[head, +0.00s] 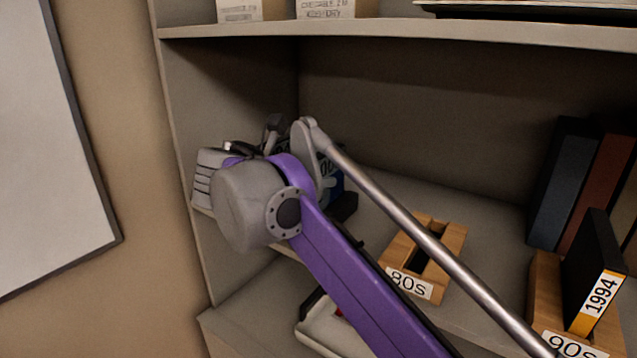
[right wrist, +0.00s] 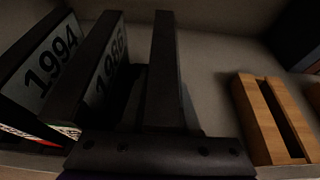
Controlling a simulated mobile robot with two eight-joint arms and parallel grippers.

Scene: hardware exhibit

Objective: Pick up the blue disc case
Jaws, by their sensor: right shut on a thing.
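The blue disc case (head: 335,187) shows as a small blue patch with pale print behind my right wrist in the head view; most of it is hidden. Another case labelled 1994 (right wrist: 48,65) stands just left of the fingers. My left gripper is not in view.
An empty wooden holder marked 80s (head: 409,284) stands right of my wrist on the shelf. A holder marked 90s (head: 546,275) holds a dark 1994 case (head: 594,270). Tall binders (head: 560,185) stand at the right. An upper shelf (head: 400,31) is overhead.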

